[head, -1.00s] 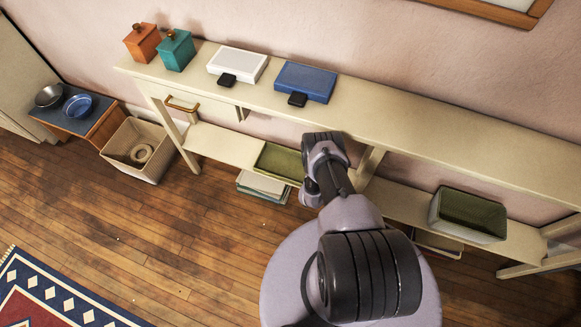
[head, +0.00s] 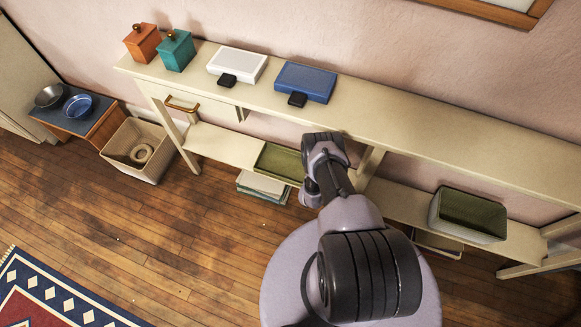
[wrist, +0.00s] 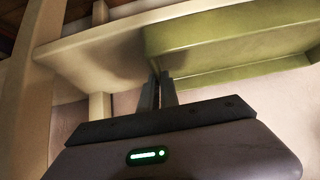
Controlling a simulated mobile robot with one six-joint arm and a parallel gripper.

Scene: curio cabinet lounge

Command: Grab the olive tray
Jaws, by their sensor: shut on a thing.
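The olive tray (head: 277,163) is on the lower shelf of the long cream console in the head view, its right end hidden by my arm. In the wrist view the tray (wrist: 235,42) fills the upper right, seen close up. My gripper (wrist: 162,82) reaches to the tray's near left corner, its two fingers close together and shut on the tray's edge. The exact contact is partly hidden. In the head view my gripper is hidden behind my arm.
The console top (head: 420,108) above holds a blue box (head: 306,81), a white box (head: 238,64) and two lidded canisters. Books (head: 262,187) lie below the tray. A green-lined basket (head: 468,215) stands right on the shelf. A console leg (head: 370,163) is near my arm.

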